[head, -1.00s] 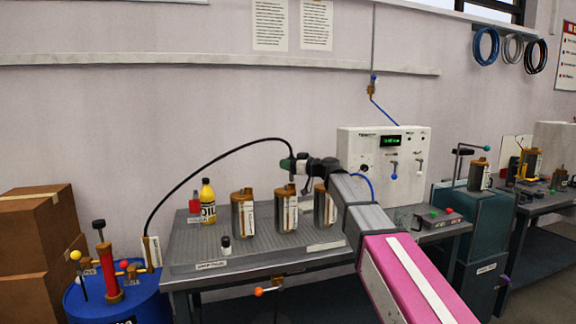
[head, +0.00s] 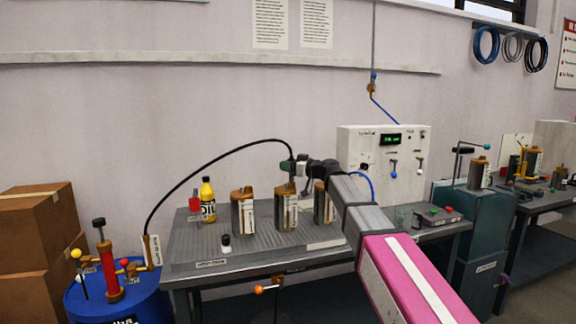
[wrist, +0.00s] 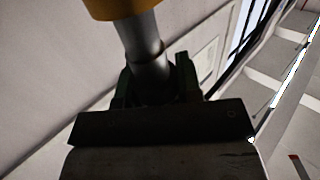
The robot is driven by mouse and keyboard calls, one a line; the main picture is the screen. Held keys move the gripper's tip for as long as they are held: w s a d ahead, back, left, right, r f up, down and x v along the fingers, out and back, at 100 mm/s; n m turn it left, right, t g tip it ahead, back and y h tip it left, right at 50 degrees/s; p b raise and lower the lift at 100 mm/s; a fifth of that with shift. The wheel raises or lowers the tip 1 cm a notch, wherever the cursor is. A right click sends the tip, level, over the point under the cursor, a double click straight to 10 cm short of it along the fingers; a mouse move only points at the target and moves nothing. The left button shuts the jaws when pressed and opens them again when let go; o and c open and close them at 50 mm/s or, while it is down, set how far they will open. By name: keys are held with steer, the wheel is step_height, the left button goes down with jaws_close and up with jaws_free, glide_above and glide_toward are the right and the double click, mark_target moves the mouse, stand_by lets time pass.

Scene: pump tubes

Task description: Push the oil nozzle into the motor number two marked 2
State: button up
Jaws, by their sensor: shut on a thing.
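Three metal motors with brown tops stand in a row on the grey bench (head: 200,250): a left motor (head: 242,212), a middle motor (head: 285,212) and a right motor (head: 322,205), partly behind my arm. Their white labels are too small to read. My gripper (head: 293,166) is shut on the oil nozzle (head: 291,178), at the end of a black hose. The nozzle points down over the middle motor's top; whether it has entered cannot be told. In the wrist view, the nozzle's grey shaft (wrist: 145,42) runs from the jaws to a brown-yellow part.
The hose (head: 200,168) arches from a blue drum (head: 118,300) with a red pump (head: 109,270). A yellow oil bottle (head: 207,205) and a small dark bottle (head: 226,243) stand on the bench. A white control panel (head: 370,155) stands behind my arm.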

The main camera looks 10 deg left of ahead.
steer(key=shift+f, duration=1.1)
steer(key=o, duration=1)
steer(key=shift+o, duration=0.2)
steer(key=v, duration=1)
steer(key=shift+d, duration=0.4)
